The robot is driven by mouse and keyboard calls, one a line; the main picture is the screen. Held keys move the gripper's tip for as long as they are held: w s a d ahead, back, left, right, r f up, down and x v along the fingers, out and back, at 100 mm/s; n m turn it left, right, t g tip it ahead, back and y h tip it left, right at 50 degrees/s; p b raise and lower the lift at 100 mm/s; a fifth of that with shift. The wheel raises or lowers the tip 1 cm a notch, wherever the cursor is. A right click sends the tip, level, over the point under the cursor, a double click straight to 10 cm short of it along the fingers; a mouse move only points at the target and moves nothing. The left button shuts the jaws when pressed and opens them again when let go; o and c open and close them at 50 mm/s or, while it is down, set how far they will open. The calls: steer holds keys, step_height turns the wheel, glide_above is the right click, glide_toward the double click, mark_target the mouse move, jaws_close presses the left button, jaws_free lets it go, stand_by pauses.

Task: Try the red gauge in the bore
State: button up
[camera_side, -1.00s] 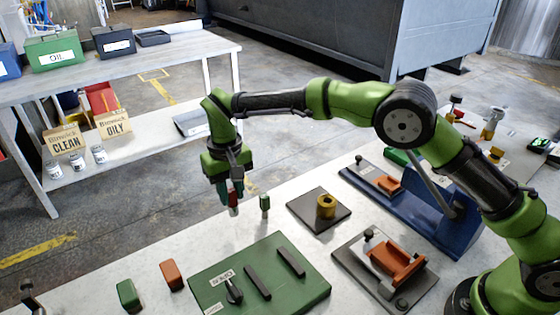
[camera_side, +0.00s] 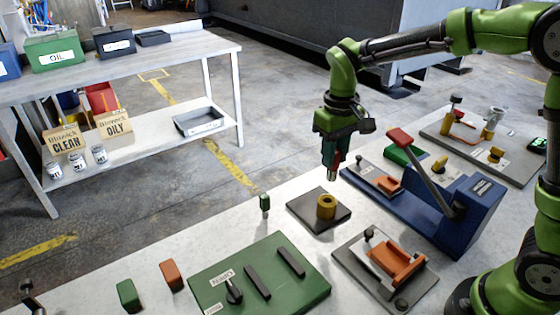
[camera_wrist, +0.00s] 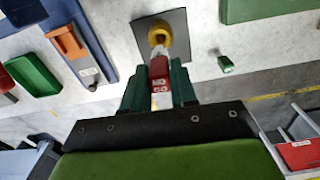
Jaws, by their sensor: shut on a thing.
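My gripper (camera_side: 333,162) is shut on the red gauge (camera_side: 337,160), which points down with its grey tip below the fingers. In the wrist view, the red gauge (camera_wrist: 159,68) sits between the two dark green fingers (camera_wrist: 159,88). The brass ring with the bore (camera_side: 326,208) stands upright on a dark square plate (camera_side: 305,212). The gauge's tip is above the ring and slightly to its right, apart from it. The ring also shows just beyond the gauge in the wrist view (camera_wrist: 160,30). The green gauge (camera_side: 265,203) stands upright on the bench, left of the plate.
A blue press with a red-knobbed lever (camera_side: 425,168) stands to the right of the ring. An orange-topped fixture (camera_side: 398,262) is in front of it. A green panel (camera_side: 215,290) lies at front left, with green (camera_side: 128,295) and orange (camera_side: 171,275) blocks beside it.

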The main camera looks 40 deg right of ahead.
mark_target(331, 177)
steer(key=shift+w+f, duration=0.1)
steer(key=shift+f, duration=2.95)
steer(key=shift+f, duration=0.45)
stand_by(0.4)
steer(key=shift+r, duration=2.35)
steer(key=shift+r, duration=0.2)
steer(key=shift+a, duration=0.1)
